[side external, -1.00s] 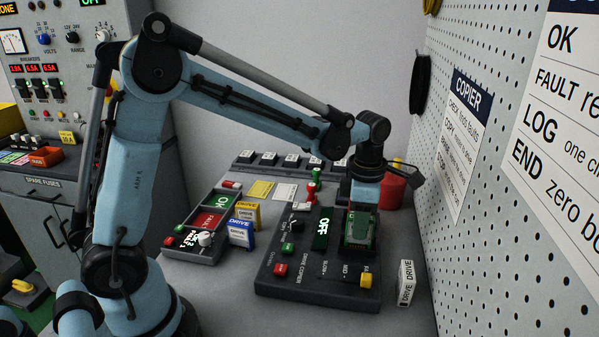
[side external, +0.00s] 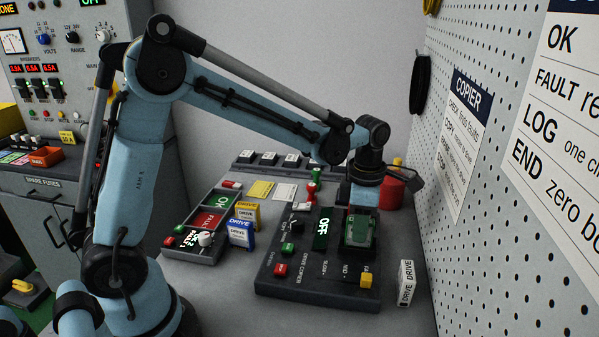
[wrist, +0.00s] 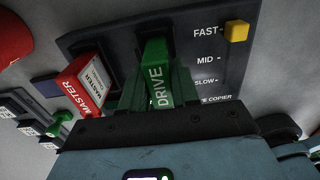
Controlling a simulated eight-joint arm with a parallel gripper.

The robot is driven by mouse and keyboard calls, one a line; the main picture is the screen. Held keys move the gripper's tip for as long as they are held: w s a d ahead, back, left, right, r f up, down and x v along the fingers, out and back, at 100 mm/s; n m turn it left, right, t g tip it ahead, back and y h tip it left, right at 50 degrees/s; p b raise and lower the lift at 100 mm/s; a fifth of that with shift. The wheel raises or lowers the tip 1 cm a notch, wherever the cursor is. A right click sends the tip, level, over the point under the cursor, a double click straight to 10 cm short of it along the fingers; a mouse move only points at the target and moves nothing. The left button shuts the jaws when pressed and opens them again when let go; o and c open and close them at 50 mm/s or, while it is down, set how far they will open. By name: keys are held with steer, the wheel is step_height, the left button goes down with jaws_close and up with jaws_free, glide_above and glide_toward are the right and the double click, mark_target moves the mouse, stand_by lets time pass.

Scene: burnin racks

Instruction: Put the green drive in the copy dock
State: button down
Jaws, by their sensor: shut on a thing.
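The green drive (wrist: 158,78), marked DRIVE, stands between the fingers of my gripper (wrist: 156,92) in the wrist view. My gripper is shut on it. In the side view the green drive (side external: 358,231) is at the right rear part of the drive copier (side external: 290,276), beside the green OFF display. The copy dock under it is mostly hidden by the drive and gripper, so I cannot tell how deep the drive sits.
A red MASTER drive (wrist: 82,84) stands beside the green drive in the wrist view. The copier's yellow speed knob (side external: 366,280) is in front. Yellow (side external: 247,214) and blue (side external: 241,233) drives stand left. A white drive (side external: 405,282) stands right, near the pegboard wall.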

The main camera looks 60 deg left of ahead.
steer(key=shift+f, duration=0.15)
steer(key=c, duration=0.8)
jaws_free()
steer(key=shift+o, duration=0.6)
steer(key=o, duration=0.3)
steer(key=shift+r, duration=3.5)
